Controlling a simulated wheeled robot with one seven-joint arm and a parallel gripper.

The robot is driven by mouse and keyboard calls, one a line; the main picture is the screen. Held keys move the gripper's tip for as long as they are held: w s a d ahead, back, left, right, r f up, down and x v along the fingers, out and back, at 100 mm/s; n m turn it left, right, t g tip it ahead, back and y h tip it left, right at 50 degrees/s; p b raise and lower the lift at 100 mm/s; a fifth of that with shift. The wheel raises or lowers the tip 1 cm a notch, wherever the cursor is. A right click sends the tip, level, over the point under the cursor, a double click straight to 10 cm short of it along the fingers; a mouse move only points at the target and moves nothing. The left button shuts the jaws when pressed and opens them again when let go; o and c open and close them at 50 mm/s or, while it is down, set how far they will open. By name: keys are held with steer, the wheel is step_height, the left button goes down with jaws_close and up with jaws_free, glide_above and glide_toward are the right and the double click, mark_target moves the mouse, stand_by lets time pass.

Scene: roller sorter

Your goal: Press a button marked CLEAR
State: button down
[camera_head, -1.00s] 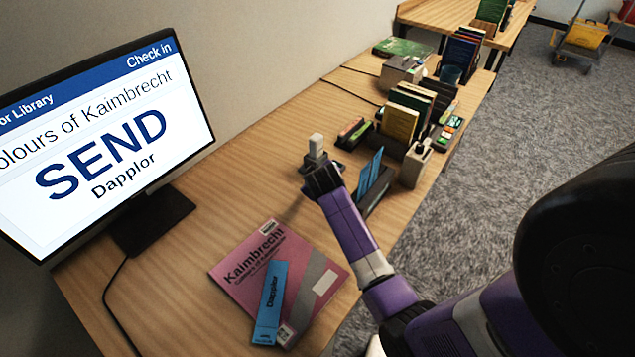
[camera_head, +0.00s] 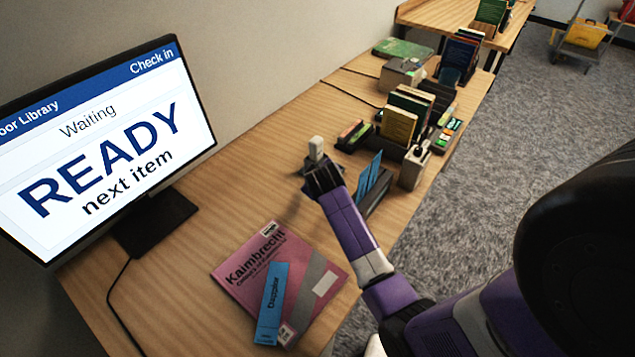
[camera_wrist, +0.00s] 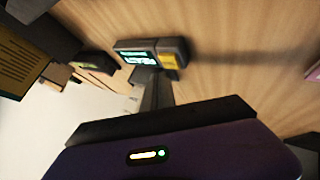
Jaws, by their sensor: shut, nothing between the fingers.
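A small grey device (camera_head: 316,149) stands on the desk just beyond my gripper (camera_head: 318,166) in the head view. In the wrist view the device (camera_wrist: 152,51) shows a lit screen with green lettering and a yellow patch (camera_wrist: 168,61) beside it. Any CLEAR marking is too small to read. My gripper (camera_wrist: 154,82) is shut and empty, its dark fingers reaching to the device's near edge. I cannot tell whether they touch it. The monitor (camera_head: 108,150) reads "Check in", "Waiting", "READY next item".
A pink Kaimbrecht book (camera_head: 243,275) with a blue Dapplor slip (camera_head: 271,302) lies in front. Blue slips (camera_head: 369,174) stand in a holder right of my gripper. Book racks (camera_head: 399,125) and a grey box (camera_head: 402,73) stand farther back. Desk between monitor and gripper is clear.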

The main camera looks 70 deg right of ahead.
step_height(320, 180, up, 5)
steer(key=p, duration=0.5)
stand_by(1.1)
